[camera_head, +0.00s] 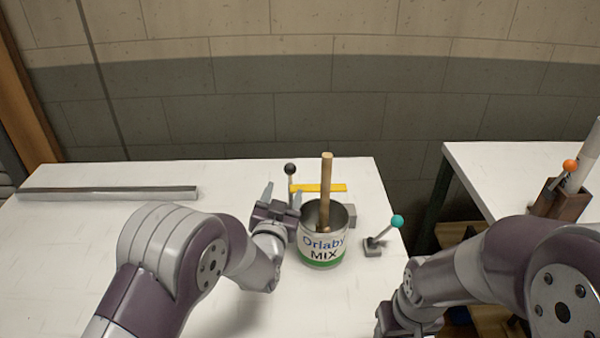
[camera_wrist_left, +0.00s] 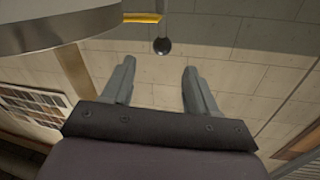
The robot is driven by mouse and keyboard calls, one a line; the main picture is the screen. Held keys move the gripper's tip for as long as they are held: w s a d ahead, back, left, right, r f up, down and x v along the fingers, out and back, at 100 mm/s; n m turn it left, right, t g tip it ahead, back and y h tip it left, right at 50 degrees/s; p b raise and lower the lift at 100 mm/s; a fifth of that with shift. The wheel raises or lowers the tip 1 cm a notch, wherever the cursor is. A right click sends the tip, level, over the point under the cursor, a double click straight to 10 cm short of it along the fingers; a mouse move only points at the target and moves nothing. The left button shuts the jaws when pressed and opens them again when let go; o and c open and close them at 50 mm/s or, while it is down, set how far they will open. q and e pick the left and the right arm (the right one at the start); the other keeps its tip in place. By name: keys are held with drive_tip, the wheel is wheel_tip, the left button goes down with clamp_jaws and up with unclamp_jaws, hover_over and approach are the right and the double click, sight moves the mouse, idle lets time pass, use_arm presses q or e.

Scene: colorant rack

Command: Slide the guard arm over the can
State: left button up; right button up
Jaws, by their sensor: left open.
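The can (camera_head: 318,251), labelled "Orlaby MIX" with a green band, stands upright and open on the white table. A wooden stick (camera_head: 326,178) rises out of it. The yellow guard arm (camera_head: 320,188) lies behind the can's rim, joined near a post with a black knob (camera_head: 290,169). My left gripper (camera_head: 282,196) is open and empty, just left of the can and near the post. In the left wrist view, the black knob (camera_wrist_left: 162,46) shows beyond and between the open fingers (camera_wrist_left: 160,85), with part of the yellow arm (camera_wrist_left: 142,17) beside it. My right gripper's fingers are not visible.
A small lever with a teal knob (camera_head: 397,221) stands right of the can. A grey bar (camera_head: 108,193) lies at the table's back left. A second white table (camera_head: 500,165) at the right holds a dark holder (camera_head: 560,203) with an orange-knobbed lever. The table's left part is clear.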

sight(291, 164)
use_arm(q)
drive_tip(key=w, duration=0.4)
drive_tip(key=w+d, duration=0.1)
drive_tip(key=w, duration=0.3)
drive_tip(key=w+d+p, duration=0.1)
drive_tip(key=w, duration=0.3)
